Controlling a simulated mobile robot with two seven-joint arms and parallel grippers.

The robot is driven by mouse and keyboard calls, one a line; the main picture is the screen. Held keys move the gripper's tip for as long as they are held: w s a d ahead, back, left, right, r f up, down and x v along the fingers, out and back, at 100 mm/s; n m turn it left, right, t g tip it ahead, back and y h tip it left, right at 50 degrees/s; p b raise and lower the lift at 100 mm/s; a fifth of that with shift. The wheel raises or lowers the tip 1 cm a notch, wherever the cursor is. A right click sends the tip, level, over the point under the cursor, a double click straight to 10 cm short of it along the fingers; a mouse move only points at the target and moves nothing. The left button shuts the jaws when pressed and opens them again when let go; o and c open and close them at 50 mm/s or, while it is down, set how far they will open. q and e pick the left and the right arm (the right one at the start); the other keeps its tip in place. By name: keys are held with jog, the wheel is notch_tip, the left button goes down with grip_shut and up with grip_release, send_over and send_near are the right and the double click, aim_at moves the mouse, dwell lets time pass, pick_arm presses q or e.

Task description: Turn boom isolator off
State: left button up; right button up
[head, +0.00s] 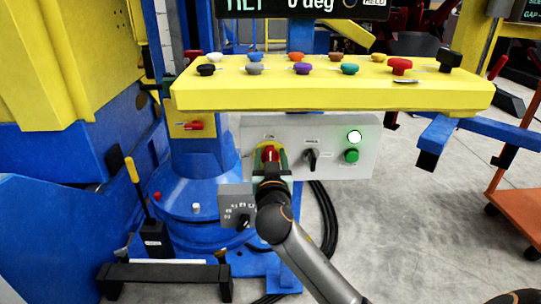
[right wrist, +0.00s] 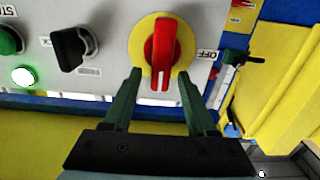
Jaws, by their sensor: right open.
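A red rotary isolator handle on a round yellow plate (right wrist: 163,50) sits on the grey panel; in the head view the red handle (head: 268,154) is partly hidden by my gripper. The handle stands upright, in line with the "ON" label above it in the head view. An "OFF" label (right wrist: 208,54) is beside it in the right wrist view. My right gripper (right wrist: 160,74) is open, a finger on each side of the handle's near end, with gaps showing; it also shows in the head view (head: 271,166). My left gripper is out of view.
The grey panel (head: 225,128) also has a black selector (head: 311,157), a green button (head: 351,156) and a lit white lamp (head: 354,137). A yellow console (head: 330,94) with several coloured knobs overhangs it. Another red handle (head: 194,125) is on the blue column. Cables hang below.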

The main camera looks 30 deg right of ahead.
grip_shut()
dwell(0.3)
